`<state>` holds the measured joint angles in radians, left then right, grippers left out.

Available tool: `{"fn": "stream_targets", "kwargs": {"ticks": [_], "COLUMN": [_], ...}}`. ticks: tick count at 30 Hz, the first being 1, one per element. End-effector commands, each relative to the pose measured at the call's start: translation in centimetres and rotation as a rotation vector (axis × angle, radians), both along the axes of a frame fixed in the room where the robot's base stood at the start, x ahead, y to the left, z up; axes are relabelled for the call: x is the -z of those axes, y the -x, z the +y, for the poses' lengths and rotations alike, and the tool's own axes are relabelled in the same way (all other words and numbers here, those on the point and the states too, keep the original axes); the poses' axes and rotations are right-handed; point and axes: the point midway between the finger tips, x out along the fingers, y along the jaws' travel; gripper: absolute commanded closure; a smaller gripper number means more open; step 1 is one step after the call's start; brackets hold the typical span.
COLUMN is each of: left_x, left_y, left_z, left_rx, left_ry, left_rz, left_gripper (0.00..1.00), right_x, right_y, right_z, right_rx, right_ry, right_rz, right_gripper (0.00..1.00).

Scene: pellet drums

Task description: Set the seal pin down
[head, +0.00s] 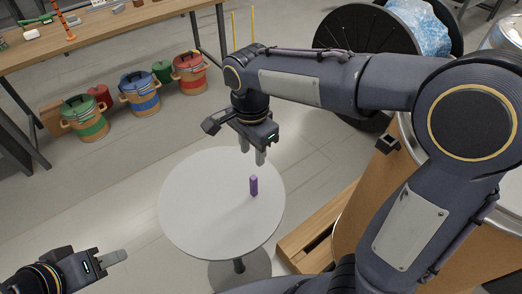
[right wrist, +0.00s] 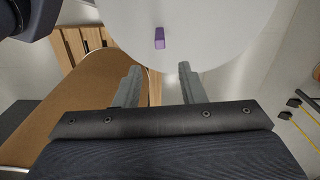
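The seal pin, a small purple block (head: 253,186), stands upright on a round white table (head: 190,215). It also shows in the right wrist view (right wrist: 159,38), beyond the fingertips. My right gripper (head: 252,154) is above the table, a little behind the pin in the head view. Its two fingers are apart with nothing between them, as the right wrist view shows (right wrist: 160,70). My left gripper (head: 118,257) is at the lower left, away from the table. Its fingers overlap in the view, so their gap is hidden.
A wooden workbench (head: 120,30) stands at the upper left, with green, blue (head: 139,93) and red lidded drums below it. A large brown drum (head: 365,205) and a wooden pallet (head: 305,232) are right of the table. A black spool (head: 340,30) stands behind. The tabletop around the pin is clear.

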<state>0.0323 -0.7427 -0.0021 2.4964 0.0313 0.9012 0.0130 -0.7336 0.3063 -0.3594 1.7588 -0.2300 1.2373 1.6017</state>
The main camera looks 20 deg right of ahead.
Motion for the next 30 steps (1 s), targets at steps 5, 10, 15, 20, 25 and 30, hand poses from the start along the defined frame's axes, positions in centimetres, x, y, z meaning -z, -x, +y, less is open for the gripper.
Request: {"fn": "stream_targets", "kwargs": {"ticks": [5, 10, 15, 20, 25, 30], "left_x": [0.0, 0.0, 0.0, 0.0, 0.0, 0.0], "left_y": [0.0, 0.0, 0.0, 0.0, 0.0, 0.0], "left_z": [0.0, 0.0, 0.0, 0.0, 0.0, 0.0], "left_rx": [0.0, 0.0, 0.0, 0.0, 0.0, 0.0], "left_ry": [0.0, 0.0, 0.0, 0.0, 0.0, 0.0], "left_rz": [0.0, 0.0, 0.0, 0.0, 0.0, 0.0], "left_gripper": [0.64, 0.64, 0.64, 0.64, 0.64, 0.64], "right_x": [-0.3, -0.9, -1.3, -0.8, 0.4, 0.9], "right_y": [0.2, 2.7, 8.3, 13.1, 15.7, 16.4], "right_z": [-0.3, -3.5, -7.4, -9.0, -9.3, -9.3], "right_rx": [-0.01, -0.152, -0.448, -0.711, -0.884, -0.947], "right_ry": [-0.012, -0.14, -0.277, -0.23, -0.112, -0.059], "right_rz": [-0.001, -0.041, -0.236, -0.462, -0.588, -0.62], "right_gripper": [0.64, 0.64, 0.64, 0.64, 0.64, 0.64]}}
